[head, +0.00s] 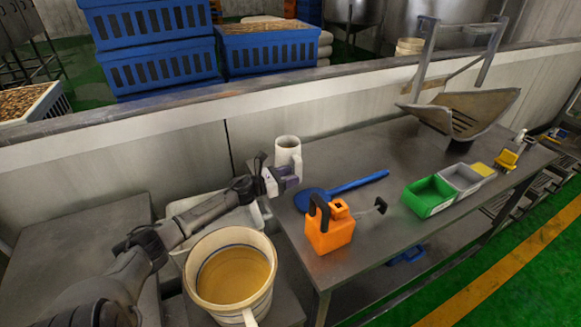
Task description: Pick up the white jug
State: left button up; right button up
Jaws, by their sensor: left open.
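The white jug (288,148) stands upright at the far left end of the metal table, near the wall. My left gripper (279,176) is open just in front of it, covering the lower part of the jug. I cannot tell whether the fingers touch the jug or reach around it. The right gripper is not in view.
An orange can (330,232) and a blue scoop (345,189) are on the metal table (370,160), right of the gripper. A large cream pot (232,234) holding brown liquid is below my left arm. Green and grey bins (428,197) are farther right.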

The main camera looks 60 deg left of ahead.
aim_at(300, 173)
pick_arm(q)
jog(key=shift+w+d+f+b, duration=0.1)
jog(key=shift+w+b, duration=0.05)
jog(key=shift+w, duration=0.85)
jog(key=shift+w+d+b, duration=0.1)
jog(key=shift+w+b, duration=0.05)
jog(key=shift+w, duration=0.85)
jog(key=shift+c, duration=0.3)
grip_shut()
